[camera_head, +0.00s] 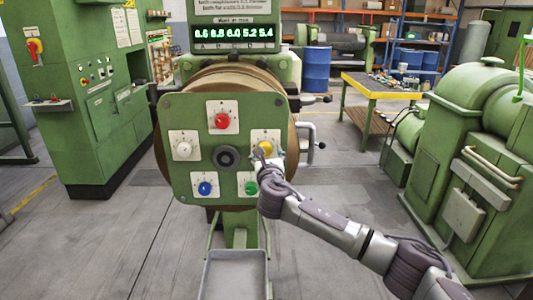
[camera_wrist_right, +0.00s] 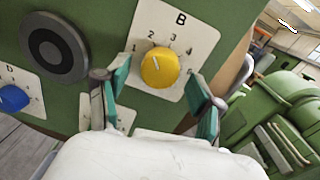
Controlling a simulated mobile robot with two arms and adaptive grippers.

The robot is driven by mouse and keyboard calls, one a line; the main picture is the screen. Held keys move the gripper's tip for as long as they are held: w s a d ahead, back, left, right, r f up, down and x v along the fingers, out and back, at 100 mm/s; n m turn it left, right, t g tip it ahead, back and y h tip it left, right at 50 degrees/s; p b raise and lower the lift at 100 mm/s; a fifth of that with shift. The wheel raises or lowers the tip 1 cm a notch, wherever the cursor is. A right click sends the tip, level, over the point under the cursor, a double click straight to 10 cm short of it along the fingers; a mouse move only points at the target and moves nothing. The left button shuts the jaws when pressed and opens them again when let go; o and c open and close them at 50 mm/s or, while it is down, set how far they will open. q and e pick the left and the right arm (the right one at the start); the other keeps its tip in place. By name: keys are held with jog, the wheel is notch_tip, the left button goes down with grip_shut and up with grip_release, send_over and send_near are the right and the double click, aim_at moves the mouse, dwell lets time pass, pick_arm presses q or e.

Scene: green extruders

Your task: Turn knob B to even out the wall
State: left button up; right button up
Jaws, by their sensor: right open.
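Knob B is yellow, on a white plate marked B with a numbered scale. It shows at the right of the green extruder face (camera_head: 180,110) in the head view (camera_head: 265,147) and clearly in the right wrist view (camera_wrist_right: 159,68). Its white mark points up and slightly left, roughly toward 2. My right gripper (camera_head: 262,158) is at the knob, partly covering it in the head view. In the wrist view its teal fingers (camera_wrist_right: 160,88) are open, one to each side below the knob, with visible gaps. The display (camera_head: 234,33) above seems to read 6.6, 6.8, 6.0, 5.2, 5.4. My left gripper is out of view.
Red (camera_head: 222,121), white (camera_head: 183,149), blue (camera_head: 205,188) and green (camera_head: 251,187) knobs surround a dark central outlet (camera_head: 227,157). The green knob is close to my right gripper. A grey trough (camera_head: 235,255) lies below. A green machine (camera_head: 470,150) stands at right.

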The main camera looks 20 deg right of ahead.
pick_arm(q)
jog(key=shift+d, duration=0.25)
pick_arm(e)
jog(key=shift+c, duration=1.1)
jog(key=c, duration=0.9)
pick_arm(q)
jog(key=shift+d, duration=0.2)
pick_arm(e)
jog(key=shift+c, duration=0.2)
